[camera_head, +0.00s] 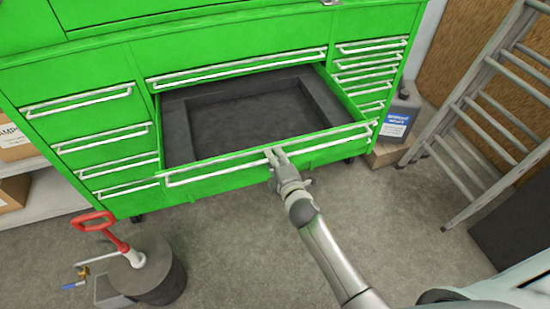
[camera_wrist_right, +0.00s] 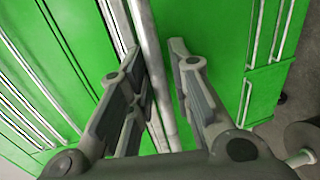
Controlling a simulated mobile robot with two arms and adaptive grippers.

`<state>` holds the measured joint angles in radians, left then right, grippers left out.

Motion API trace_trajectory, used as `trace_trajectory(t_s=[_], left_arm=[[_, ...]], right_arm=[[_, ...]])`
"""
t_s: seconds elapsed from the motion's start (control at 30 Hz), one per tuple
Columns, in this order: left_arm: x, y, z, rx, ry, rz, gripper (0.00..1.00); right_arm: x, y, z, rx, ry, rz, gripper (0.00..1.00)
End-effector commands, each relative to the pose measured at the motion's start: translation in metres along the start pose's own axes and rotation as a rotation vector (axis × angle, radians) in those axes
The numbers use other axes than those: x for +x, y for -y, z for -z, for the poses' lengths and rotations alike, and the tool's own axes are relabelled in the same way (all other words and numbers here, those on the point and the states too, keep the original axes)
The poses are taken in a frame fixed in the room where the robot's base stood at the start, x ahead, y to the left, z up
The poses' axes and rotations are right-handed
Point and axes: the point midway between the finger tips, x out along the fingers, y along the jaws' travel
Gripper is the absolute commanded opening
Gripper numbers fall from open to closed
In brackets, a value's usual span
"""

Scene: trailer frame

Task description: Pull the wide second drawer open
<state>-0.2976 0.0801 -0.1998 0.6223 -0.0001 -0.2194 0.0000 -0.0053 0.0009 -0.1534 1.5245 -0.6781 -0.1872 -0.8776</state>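The wide second drawer (camera_head: 262,164) of the green cabinet is pulled well out below the closed wide top drawer (camera_head: 235,62). Its dark inside looks empty. Its long pale handle (camera_head: 215,172) runs along the front. My right gripper (camera_head: 275,155) is at this handle, a little right of its middle. In the right wrist view the handle bar (camera_wrist_right: 149,50) passes between the two fingers of my right gripper (camera_wrist_right: 155,62). The fingers stand apart, with a gap visible between the bar and the right finger. My left gripper is not in view.
Closed narrow drawers flank the open one. A dark jug (camera_head: 400,115) on a box and a leaning ladder (camera_head: 470,90) stand at the right. A dark round container (camera_head: 150,275) with a red-handled tool (camera_head: 100,224) stands front left. Floor before the drawer is clear.

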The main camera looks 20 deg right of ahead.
Motion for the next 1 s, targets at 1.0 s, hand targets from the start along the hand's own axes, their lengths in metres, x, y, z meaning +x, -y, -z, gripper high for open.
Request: trace_trajectory(t_s=[1.0], left_arm=[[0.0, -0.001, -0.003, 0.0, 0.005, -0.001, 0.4]], right_arm=[[-0.11, 0.001, 0.0, 0.001, 0.0, 0.002, 0.2]])
